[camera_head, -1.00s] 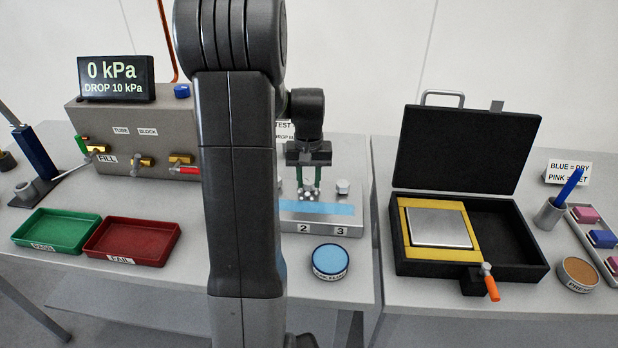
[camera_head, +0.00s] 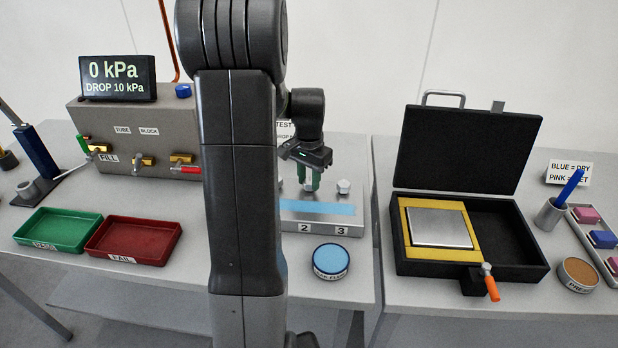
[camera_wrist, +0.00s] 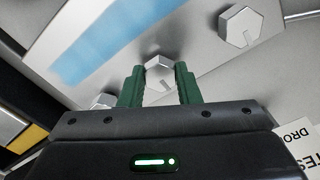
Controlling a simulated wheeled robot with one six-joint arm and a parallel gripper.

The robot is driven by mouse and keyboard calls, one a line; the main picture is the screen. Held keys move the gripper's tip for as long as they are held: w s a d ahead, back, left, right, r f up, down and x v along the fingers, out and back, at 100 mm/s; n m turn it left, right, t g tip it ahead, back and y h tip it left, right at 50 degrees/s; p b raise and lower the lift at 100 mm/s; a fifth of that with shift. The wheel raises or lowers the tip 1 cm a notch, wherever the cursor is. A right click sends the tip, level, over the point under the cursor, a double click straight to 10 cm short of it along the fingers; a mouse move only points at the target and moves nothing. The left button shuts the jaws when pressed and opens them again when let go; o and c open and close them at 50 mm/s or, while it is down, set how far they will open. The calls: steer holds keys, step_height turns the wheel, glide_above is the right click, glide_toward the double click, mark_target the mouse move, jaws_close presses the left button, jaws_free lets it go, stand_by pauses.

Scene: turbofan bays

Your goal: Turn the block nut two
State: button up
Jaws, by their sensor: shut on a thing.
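The block is a grey metal plate (camera_head: 350,229) with a blue strip and labels 2 and 3 on its front edge. My gripper (camera_head: 309,184) points down over it, behind label 2. In the wrist view my green fingers (camera_wrist: 160,84) are shut on the middle hex nut, block nut two (camera_wrist: 158,71), one finger on each side. A dark line marks the nut's top. A second nut (camera_wrist: 240,27) stands apart at upper right, and another (camera_wrist: 103,101) is partly hidden beside the left finger. In the head view the nut by label 3 (camera_head: 343,187) stands free to the right.
A display (camera_head: 117,78) reads 0 kPa above the valve box (camera_head: 130,118). A green tray (camera_head: 58,230) and red tray (camera_head: 133,240) lie left of my arm. A round blue-topped tin (camera_head: 331,261) sits before the block. An open black case (camera_head: 460,160) stands on the right.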

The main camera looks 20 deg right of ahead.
mark_target(309, 181)
stand_by(0.4)
steer(key=o, duration=1)
step_height(309, 181, up, 14)
steer(key=shift+f, duration=0.1)
step_height(309, 181, down, 14)
steer(key=shift+r, duration=0.1)
stand_by(0.6)
steer(key=shift+r, duration=0.1)
